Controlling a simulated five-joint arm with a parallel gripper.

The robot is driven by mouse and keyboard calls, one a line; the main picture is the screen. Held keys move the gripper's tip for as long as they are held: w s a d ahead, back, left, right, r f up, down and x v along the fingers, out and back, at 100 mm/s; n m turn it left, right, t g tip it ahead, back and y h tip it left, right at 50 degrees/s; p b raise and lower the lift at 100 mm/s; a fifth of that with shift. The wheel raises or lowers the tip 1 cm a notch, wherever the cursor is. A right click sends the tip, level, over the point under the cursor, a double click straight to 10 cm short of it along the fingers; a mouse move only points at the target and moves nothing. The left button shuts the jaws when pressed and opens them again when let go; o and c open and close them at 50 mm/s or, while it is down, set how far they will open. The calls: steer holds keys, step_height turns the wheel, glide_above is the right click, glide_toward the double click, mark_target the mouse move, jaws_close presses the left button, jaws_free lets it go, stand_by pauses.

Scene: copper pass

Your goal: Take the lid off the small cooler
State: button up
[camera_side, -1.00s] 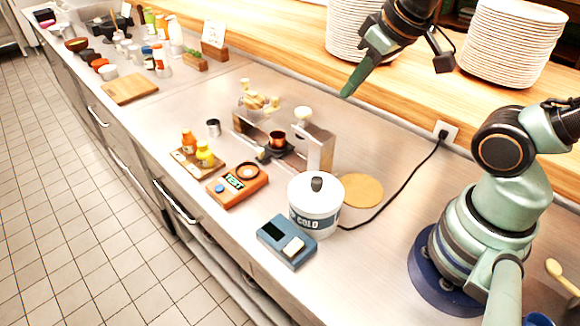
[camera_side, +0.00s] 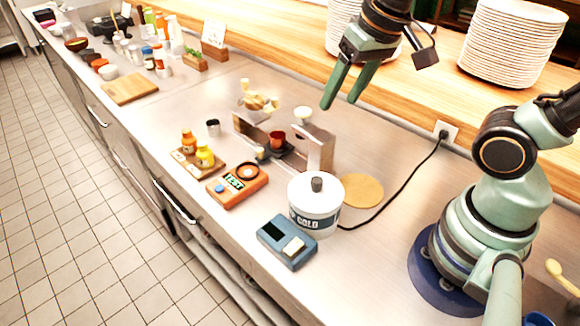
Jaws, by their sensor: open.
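The small cooler (camera_side: 314,218) is a white round tub with a dark band reading "COLD". It stands on the steel counter near the middle.
A blue device (camera_side: 287,241) stands in front of the cooler, and an orange device (camera_side: 237,185) is to its left. A metal stand (camera_side: 314,150) is behind it. A round tan mat (camera_side: 362,190) lies bare at its right. A black cable (camera_side: 405,180) runs across the counter. Plate stacks (camera_side: 511,45) stand on the shelf.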

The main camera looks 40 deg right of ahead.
steer(key=a+f+m+g, duration=0.1)
steer(key=a+m+g, duration=0.2)
steer(key=a+m, duration=0.2)
steer(key=m+g, duration=0.1)
glide_above(317, 179)
steer(key=f, duration=0.7)
steer(key=shift+d+f, duration=0.15)
steer(key=shift+d, duration=0.05)
steer(key=shift+a+f, duration=0.15)
steer(key=shift+f, duration=1.25)
steer(key=shift+a+f, duration=0.1)
steer(key=shift+f, duration=1.25)
jaws_close()
